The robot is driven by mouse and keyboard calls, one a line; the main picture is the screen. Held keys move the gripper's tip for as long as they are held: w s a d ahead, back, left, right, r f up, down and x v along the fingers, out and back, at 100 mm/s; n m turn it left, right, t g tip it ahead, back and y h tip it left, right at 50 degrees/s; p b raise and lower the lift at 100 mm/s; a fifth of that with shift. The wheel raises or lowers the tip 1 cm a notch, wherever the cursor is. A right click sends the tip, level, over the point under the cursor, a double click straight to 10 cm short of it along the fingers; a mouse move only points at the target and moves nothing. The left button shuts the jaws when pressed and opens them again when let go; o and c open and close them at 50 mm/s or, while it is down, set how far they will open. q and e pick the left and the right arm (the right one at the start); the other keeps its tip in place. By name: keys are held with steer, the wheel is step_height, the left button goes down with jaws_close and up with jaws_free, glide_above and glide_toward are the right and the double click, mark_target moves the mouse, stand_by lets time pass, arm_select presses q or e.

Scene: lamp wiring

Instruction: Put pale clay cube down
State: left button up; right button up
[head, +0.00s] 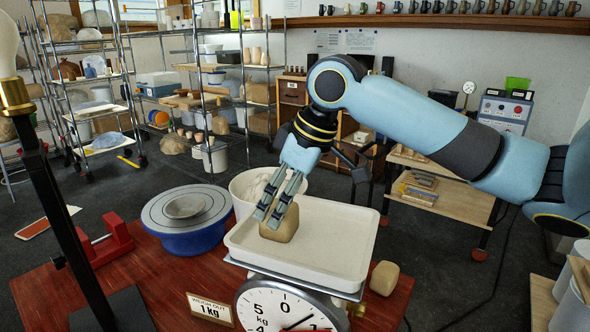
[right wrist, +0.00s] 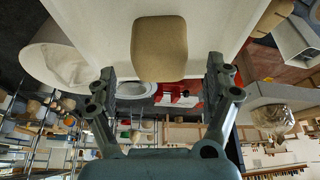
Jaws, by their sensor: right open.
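A tan clay cube (head: 280,226) with rounded edges sits in the white tray (head: 340,235) on top of the weighing scale (head: 285,308). My right gripper (head: 268,216) points down at it from above, and its fingers hide part of the cube in the head view. In the right wrist view the cube (right wrist: 158,48) lies between and beyond the open fingers (right wrist: 161,78), with a gap visible on each side. A second, similar clay cube (head: 384,278) rests on the red table right of the scale. My left gripper is not in view.
A blue banding wheel (head: 187,234) with a grey bowl stands left of the tray, and a white bucket (head: 255,187) behind it. A lamp stand (head: 60,220) and red clamp (head: 105,245) are at the left. A "weigh out 1 kg" sign (head: 210,309) stands in front.

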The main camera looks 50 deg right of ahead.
steer(key=p+v, duration=0.1)
steer(key=v, duration=0.9)
steer(key=shift+a, duration=0.1)
stand_by(0.5)
